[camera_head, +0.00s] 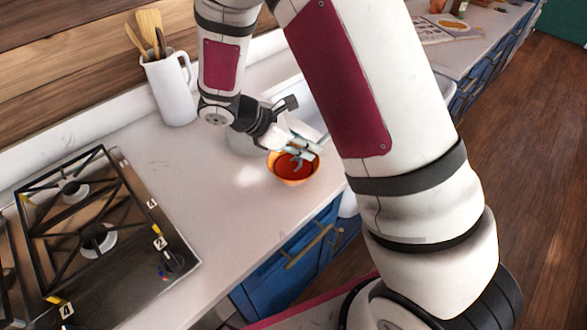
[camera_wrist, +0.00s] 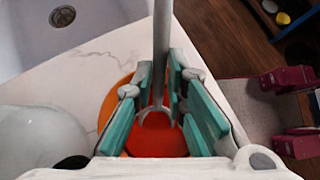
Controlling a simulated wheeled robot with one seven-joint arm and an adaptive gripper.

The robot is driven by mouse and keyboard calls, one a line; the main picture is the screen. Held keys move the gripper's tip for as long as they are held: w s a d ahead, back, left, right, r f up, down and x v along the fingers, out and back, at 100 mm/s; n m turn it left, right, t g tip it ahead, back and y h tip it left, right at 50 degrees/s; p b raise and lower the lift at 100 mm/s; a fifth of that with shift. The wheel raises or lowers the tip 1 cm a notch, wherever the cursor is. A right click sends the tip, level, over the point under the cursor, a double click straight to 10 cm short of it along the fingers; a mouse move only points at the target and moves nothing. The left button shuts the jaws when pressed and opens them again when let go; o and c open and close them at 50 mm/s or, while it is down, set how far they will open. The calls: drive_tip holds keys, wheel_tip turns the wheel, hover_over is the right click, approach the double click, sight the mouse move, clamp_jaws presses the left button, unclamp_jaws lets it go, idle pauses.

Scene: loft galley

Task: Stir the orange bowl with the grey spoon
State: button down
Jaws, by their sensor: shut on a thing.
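The orange bowl (camera_head: 294,180) sits on the white counter near its front edge, with red contents inside. Its orange rim (camera_wrist: 113,98) and red contents also show in the wrist view, beneath my fingers. My gripper (camera_head: 302,152) is over the bowl, with teal finger pads. In the wrist view my gripper (camera_wrist: 160,98) is shut on the grey spoon (camera_wrist: 161,45), whose shaft runs up between the pads. A rounded grey end of the spoon appears over the red contents. I cannot tell how deep it reaches. The spoon is hard to make out in the head view.
A white jug (camera_head: 171,88) with wooden utensils stands at the back. A black gas hob (camera_head: 95,235) is at left. A rounded white object (camera_wrist: 40,142) is close beside the bowl. A sink (camera_wrist: 95,25) lies beyond it. Bare counter (camera_head: 205,180) lies between hob and bowl.

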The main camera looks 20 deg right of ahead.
drive_tip(key=shift+s+d+r+p, duration=0.2)
drive_tip(key=shift+d+r+p, duration=0.55)
drive_tip(key=shift+d+r, duration=0.65)
drive_tip(key=shift+s+d+r+p, duration=0.15)
drive_tip(key=shift+d+r+p, duration=0.55)
drive_tip(key=shift+d+r, duration=0.65)
drive_tip(key=shift+a+r, duration=0.1)
drive_tip(key=shift+a, duration=0.05)
drive_tip(key=shift+r, duration=0.15)
drive_tip(key=shift+r+p, duration=0.85)
drive_tip(key=shift+r, duration=1.55)
